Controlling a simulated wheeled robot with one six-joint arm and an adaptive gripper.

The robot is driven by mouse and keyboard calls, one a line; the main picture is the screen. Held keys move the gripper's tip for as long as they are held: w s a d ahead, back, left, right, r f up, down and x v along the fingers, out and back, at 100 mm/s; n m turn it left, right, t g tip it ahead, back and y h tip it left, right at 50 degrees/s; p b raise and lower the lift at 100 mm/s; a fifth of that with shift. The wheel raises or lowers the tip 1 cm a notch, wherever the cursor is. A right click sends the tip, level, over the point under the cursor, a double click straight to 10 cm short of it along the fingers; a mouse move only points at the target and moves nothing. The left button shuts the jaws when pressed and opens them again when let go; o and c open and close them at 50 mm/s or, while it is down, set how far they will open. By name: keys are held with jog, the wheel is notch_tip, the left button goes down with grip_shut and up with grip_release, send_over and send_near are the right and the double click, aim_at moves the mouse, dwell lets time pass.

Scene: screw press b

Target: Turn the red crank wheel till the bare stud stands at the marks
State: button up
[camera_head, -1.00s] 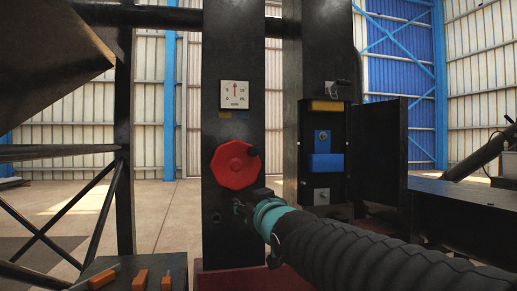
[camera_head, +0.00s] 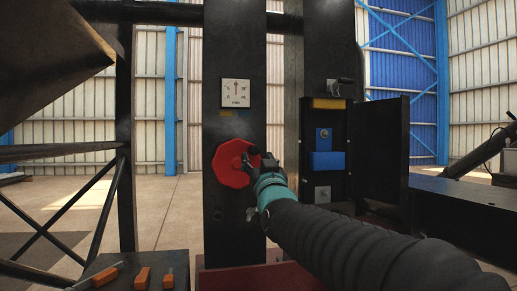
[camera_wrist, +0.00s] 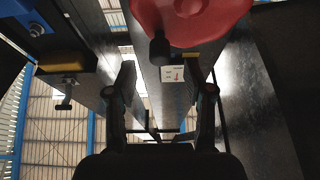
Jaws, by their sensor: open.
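The red crank wheel (camera_head: 230,166) is mounted on the front of the dark column, below a white dial. It also fills the top of the wrist view (camera_wrist: 195,14). Its black handle (camera_wrist: 159,47) sticks out from the rim; in the head view my gripper hides most of it. My gripper (camera_head: 260,158) is at the wheel's right edge. In the wrist view my gripper (camera_wrist: 166,76) is open, with the handle just beyond and between the fingertips, no contact visible. I cannot make out the bare stud.
The white dial (camera_head: 236,93) has a red pointer standing upright. Right of the column is a black box (camera_head: 322,190) with a blue block and an open door (camera_head: 380,150). Orange-handled tools (camera_head: 142,278) lie at the lower left. A dark bench (camera_head: 460,200) stands at right.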

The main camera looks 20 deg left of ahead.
aim_at(255, 153)
jog(key=shift+p+x, duration=0.55)
jog(key=shift+x, duration=2.35)
grip_shut()
